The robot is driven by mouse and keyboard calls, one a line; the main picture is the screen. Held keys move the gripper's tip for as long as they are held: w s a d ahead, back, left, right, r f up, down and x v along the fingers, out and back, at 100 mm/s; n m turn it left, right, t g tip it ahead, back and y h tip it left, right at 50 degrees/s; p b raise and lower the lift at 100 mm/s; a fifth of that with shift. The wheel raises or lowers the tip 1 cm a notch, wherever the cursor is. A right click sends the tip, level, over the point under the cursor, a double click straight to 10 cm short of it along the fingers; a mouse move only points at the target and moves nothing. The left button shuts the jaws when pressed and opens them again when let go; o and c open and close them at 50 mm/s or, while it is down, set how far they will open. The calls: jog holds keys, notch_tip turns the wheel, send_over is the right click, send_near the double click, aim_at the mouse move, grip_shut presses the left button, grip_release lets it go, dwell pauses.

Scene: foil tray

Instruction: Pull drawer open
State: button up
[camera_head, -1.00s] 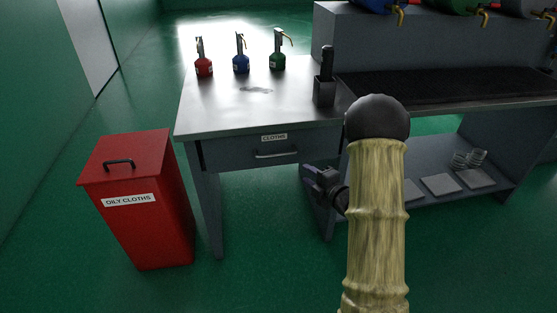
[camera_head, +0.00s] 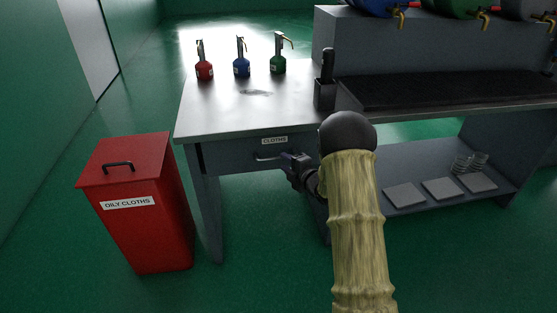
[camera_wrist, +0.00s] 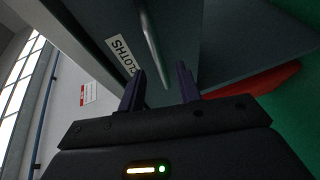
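The grey drawer (camera_head: 225,156) sits under the left part of the metal workbench and has a white "CLOTHS" label (camera_head: 274,140). It looks closed. Its bar handle (camera_head: 264,159) shows just left of my gripper (camera_head: 288,160), which partly hides the handle's right end. In the wrist view the drawer label (camera_wrist: 119,54) and the handle (camera_wrist: 150,42) are close ahead. My gripper's two dark fingers (camera_wrist: 161,72) are apart, with the handle's near end between them in the picture. I cannot tell whether they touch it.
The workbench top (camera_head: 215,105) holds red, blue and green pump bottles and a dark holder (camera_head: 325,95). A red "OILY CLOTHS" bin (camera_head: 135,230) stands left of the bench. A lower shelf (camera_head: 440,205) with flat grey pieces is at right. Green floor is free in front.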

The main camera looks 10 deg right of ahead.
aim_at(279, 158)
jog(key=x, duration=0.5)
jog(key=shift+w+a+f, duration=0.1)
jog(key=shift+w, duration=0.05)
grip_shut()
